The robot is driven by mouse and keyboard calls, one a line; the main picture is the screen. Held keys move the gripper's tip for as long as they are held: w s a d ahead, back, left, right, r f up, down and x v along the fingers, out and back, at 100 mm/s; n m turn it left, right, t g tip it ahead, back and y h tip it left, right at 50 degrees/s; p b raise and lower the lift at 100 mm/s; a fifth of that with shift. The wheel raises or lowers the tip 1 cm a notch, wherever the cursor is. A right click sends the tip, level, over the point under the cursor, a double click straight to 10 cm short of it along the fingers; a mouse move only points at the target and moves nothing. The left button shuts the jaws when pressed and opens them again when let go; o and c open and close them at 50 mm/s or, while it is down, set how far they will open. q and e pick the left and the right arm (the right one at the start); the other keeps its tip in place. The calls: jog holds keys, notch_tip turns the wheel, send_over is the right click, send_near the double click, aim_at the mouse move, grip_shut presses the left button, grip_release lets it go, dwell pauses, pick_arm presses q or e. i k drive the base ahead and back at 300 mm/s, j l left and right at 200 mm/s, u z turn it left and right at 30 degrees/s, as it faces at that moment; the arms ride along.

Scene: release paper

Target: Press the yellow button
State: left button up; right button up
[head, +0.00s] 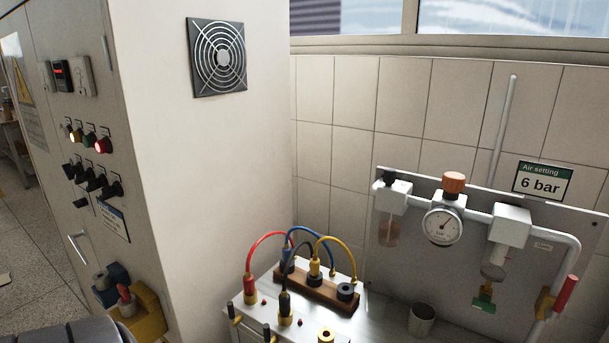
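A row of small round lamps or buttons sits on the grey control cabinet (42,70) at the left of the head view. A small yellow one (76,135) is in this row, beside a green one (89,141) and a red one (103,145). Lower on the cabinet is a yellow box (150,312) with a red knob (125,295), next to a blue box with a grey knob (102,281). I cannot tell which of these is the yellow button. Neither of my grippers is in view.
Black switches (95,180) sit below the lamp row. A bench with coloured cables (268,236) and a grey cup (422,318) stands at the bottom middle. An air regulator with a gauge (443,226) is on the right wall. Floor (40,235) shows at the left.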

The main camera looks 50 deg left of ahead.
aim_at(75, 136)
jog(key=u, duration=2.75)
